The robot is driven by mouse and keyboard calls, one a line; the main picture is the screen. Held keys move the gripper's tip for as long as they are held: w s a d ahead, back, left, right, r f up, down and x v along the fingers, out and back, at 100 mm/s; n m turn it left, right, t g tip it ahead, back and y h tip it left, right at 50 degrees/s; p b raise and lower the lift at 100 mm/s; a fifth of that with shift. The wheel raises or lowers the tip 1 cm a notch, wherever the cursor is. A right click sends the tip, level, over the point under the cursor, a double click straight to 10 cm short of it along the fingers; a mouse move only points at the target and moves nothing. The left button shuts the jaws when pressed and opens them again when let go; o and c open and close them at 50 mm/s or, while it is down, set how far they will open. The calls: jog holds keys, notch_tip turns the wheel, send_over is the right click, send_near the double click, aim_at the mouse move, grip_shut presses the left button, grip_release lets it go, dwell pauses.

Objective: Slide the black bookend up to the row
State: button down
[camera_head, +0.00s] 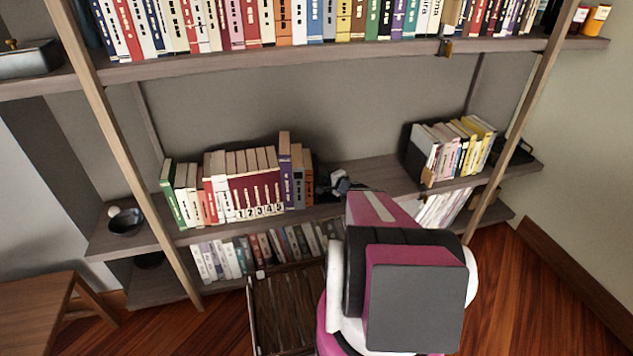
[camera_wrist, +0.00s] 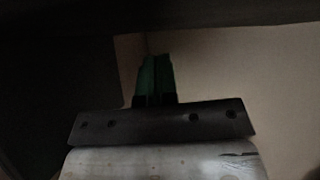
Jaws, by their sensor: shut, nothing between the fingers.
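The row of books (camera_head: 240,185) stands on the middle shelf in the head view, ending at the right with a tall purple book and brown and grey ones. A small dark shape (camera_head: 323,178) sits right beside this end; it may be the black bookend, but my gripper and arm partly cover the spot. My gripper (camera_wrist: 156,58) shows in the wrist view with its green-tipped fingers together and nothing between them. In the head view its dark end is just right of the row, low over the shelf. Whether it touches the bookend cannot be told.
A second group of books (camera_head: 455,148) stands in a dark holder to the right on the middle shelf (camera_head: 385,172), with bare board between. The upper shelf (camera_head: 280,57) overhangs. A wooden upright (camera_head: 520,120) and a black bowl (camera_head: 126,222) flank the area.

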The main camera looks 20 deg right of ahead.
jog(key=shift+a, duration=1.15)
dwell(0.7)
jog(key=shift+d, duration=2.1)
jog(key=shift+s, duration=0.1)
